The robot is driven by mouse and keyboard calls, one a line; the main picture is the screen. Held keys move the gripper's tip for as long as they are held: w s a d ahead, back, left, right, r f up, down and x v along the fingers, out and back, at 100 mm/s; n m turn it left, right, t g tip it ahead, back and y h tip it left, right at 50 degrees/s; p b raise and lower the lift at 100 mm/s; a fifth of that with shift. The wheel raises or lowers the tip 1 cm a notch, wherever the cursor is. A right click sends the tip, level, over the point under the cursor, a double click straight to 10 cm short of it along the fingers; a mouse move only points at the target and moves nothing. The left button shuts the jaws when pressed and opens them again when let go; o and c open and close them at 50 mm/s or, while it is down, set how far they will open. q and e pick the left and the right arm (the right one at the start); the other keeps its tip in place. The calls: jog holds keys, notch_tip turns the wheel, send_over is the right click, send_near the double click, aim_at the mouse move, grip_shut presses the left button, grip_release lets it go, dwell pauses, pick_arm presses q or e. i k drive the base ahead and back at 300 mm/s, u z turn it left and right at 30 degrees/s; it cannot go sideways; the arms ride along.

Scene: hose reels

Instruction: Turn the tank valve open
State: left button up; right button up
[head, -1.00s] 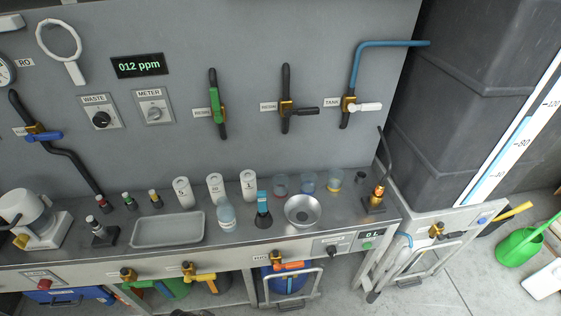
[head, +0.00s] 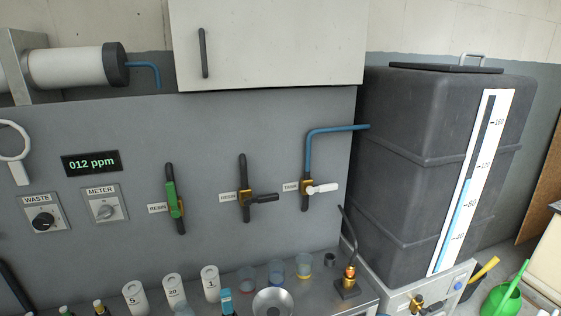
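The tank valve (head: 307,188) is a brass body on a black vertical pipe on the grey panel. Its white lever (head: 325,188) points right, across the pipe. A TANK label (head: 290,187) sits just left of it. A blue pipe (head: 330,129) rises from the valve and bends right to the big dark tank (head: 420,150). The tank's level strip (head: 470,185) shows blue up to roughly the middle of the scale. Neither of my grippers shows in the head view.
Left of the tank valve are a valve with a black lever lying sideways (head: 264,198) and a valve with a green lever along its pipe (head: 171,196). Labelled bottles, coloured cups and a metal bowl (head: 272,302) stand on the bench below. A wall cabinet (head: 270,45) hangs above.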

aim_at(310, 191)
jog(key=z, duration=0.5)
jog(key=k, duration=0.65)
jog(key=z, duration=1)
jog(key=i, duration=1.05)
jog(key=u, duration=0.3)
